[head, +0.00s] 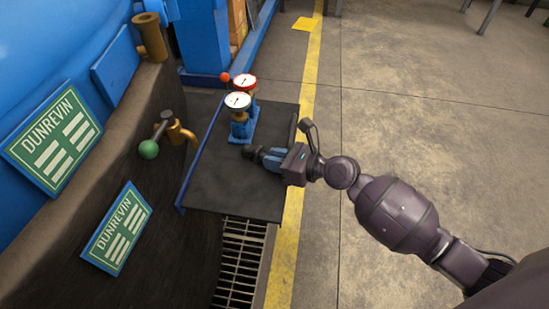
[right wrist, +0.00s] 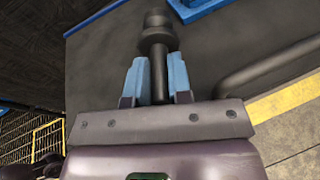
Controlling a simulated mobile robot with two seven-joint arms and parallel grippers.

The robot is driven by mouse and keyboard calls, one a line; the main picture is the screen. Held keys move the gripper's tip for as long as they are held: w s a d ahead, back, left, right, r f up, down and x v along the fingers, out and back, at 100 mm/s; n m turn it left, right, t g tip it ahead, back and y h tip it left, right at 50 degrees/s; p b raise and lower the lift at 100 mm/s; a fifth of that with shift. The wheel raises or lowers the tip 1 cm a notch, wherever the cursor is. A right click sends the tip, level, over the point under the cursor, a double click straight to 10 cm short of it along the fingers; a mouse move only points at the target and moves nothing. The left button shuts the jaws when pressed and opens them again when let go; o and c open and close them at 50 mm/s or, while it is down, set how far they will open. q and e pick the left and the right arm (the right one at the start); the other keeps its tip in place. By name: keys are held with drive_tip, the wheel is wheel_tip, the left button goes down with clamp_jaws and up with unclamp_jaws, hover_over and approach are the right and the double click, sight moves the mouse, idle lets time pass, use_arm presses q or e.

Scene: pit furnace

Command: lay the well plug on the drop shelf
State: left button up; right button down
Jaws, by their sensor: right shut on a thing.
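The well plug (right wrist: 155,35) is a dark stepped piece with a thin stem. My right gripper (right wrist: 156,82) is shut on its stem between blue fingers. In the head view the plug's dark end (head: 248,152) shows just left of the right gripper (head: 268,158). The drop shelf (head: 225,190) is a dark flat plate with blue edging beside the furnace wall. The plug and fingers are over its right part, low and close to the surface. I cannot tell whether the plug touches the shelf. My left gripper is not in view.
A brass pipe with a green ball handle (head: 148,149) juts from the wall at left. A floor grate (head: 240,262) lies below. The shelf's front is clear.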

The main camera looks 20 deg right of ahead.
drive_tip(key=shift+f, duration=0.2)
drive_tip(key=c, duration=1)
unclamp_jaws()
drive_tip(key=shift+c, duration=0.2)
drive_tip(key=shift+r, duration=0.1)
drive_tip(key=shift+s+d+r, duration=0.1)
use_arm(q)
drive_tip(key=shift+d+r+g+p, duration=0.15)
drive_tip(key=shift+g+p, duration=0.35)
drive_tip(key=shift+p, duration=0.5)
use_arm(e)
drive_tip(key=v, duration=1.1)
drive_tip(key=shift+s+d, duration=0.25)
drive_tip(key=shift+s, duration=0.05)
drive_tip(key=shift+r, duration=0.1)
